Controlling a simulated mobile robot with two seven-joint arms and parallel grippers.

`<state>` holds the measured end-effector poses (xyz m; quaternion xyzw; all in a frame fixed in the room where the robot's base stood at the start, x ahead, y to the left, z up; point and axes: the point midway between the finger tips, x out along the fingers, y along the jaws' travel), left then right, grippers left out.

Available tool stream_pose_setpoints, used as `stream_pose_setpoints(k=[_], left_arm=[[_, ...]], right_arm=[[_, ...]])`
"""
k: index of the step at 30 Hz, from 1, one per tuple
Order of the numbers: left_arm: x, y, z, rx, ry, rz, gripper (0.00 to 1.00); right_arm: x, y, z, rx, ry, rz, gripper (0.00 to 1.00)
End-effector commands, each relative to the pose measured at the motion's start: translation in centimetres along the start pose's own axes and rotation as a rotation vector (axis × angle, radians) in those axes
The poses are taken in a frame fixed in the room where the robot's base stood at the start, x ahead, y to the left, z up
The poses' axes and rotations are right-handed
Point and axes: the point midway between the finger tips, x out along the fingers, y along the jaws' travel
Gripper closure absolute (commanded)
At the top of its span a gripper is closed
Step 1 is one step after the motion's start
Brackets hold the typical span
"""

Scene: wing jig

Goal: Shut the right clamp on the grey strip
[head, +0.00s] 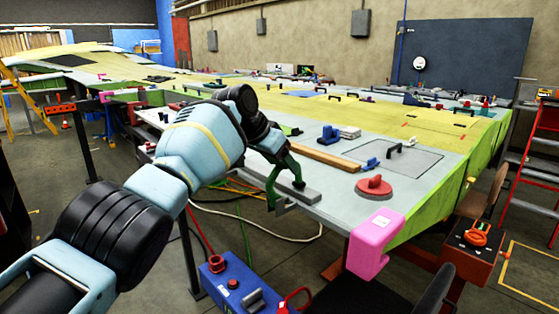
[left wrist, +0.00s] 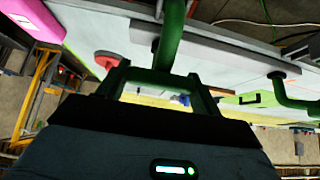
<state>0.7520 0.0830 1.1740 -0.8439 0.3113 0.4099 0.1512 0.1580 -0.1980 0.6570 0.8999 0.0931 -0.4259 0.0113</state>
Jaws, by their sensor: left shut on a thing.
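A green clamp (head: 272,182) straddles the grey strip (head: 306,196) at the near edge of the table. My left gripper (head: 270,142) comes in from the left and is shut on this clamp from above. In the left wrist view the clamp (left wrist: 168,42) runs from the gripper to the grey strip (left wrist: 228,50), where its end appears to meet the strip. Whether the clamp presses tight cannot be told. A second green clamp (left wrist: 297,97) is at the strip farther right in that view; in the head view my arm covers that area. My right gripper is not in view.
A pink block (head: 374,244) hangs on the table corner right of the strip. A red round piece (head: 374,188) and a wooden bar (head: 325,158) lie on the table (head: 335,205). A blue box (head: 240,290) and cables are below the edge.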

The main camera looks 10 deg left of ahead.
Motion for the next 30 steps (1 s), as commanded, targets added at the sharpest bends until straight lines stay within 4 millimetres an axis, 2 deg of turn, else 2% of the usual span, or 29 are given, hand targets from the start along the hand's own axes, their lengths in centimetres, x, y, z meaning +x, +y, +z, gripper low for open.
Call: stream_pose_setpoints(k=[17, 18, 22, 30], left_arm=[[0.18, 0.1, -0.05, 0.001, 0.004, 0.0, 0.76], [0.19, 0.1, -0.04, 0.001, 0.004, 0.0, 0.31], [0.21, 0.08, 0.02, 0.001, 0.002, 0.001, 0.14], [0.15, 0.01, 0.08, 0.0, 0.0, 0.0, 0.13]], right_arm=[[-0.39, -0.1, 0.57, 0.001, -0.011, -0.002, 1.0], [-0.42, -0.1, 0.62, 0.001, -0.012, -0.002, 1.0], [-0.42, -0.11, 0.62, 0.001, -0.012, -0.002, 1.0], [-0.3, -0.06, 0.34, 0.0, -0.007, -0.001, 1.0]])
